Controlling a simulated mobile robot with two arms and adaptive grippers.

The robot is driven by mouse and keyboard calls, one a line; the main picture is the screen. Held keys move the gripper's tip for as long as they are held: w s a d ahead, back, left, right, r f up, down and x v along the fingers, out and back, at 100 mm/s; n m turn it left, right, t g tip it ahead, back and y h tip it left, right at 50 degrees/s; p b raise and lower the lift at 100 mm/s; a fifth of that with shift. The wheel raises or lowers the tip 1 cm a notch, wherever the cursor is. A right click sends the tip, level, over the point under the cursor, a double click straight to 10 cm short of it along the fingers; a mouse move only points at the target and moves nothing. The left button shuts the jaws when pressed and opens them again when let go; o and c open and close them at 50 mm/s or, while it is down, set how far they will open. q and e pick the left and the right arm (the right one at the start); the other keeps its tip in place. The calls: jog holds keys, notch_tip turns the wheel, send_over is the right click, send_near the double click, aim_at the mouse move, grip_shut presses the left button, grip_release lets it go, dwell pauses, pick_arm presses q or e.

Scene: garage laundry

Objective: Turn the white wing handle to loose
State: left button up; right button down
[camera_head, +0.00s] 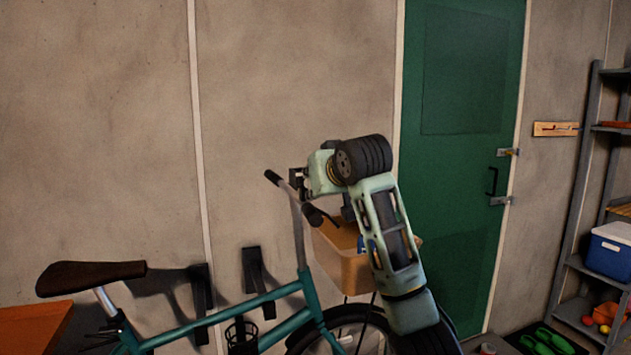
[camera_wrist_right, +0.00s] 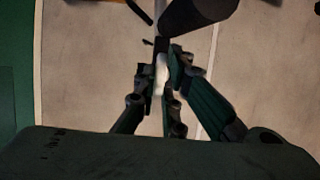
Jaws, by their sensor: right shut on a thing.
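The white wing handle (camera_wrist_right: 161,74) shows in the right wrist view as a small pale piece between my right gripper's fingers. My right gripper (camera_wrist_right: 163,85) is shut on it, with dark fingers on both sides. In the head view my right gripper (camera_head: 299,182) is at the bicycle's handlebar (camera_head: 287,188), and the wing handle is mostly hidden there by the gripper. How far the handle is turned cannot be told. My left gripper is not in view.
The teal bicycle (camera_head: 265,300) stands against the concrete wall, with a brown saddle (camera_head: 90,277) at left and a tan basket (camera_head: 342,262) in front. A green door (camera_head: 460,150) and a grey shelf (camera_head: 580,200) with a blue cooler (camera_head: 610,250) are at right.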

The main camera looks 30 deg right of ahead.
dwell(0.4)
jog(key=c, duration=1.8)
grip_release()
jog(key=shift+c, duration=0.2)
jog(key=v, duration=1.2)
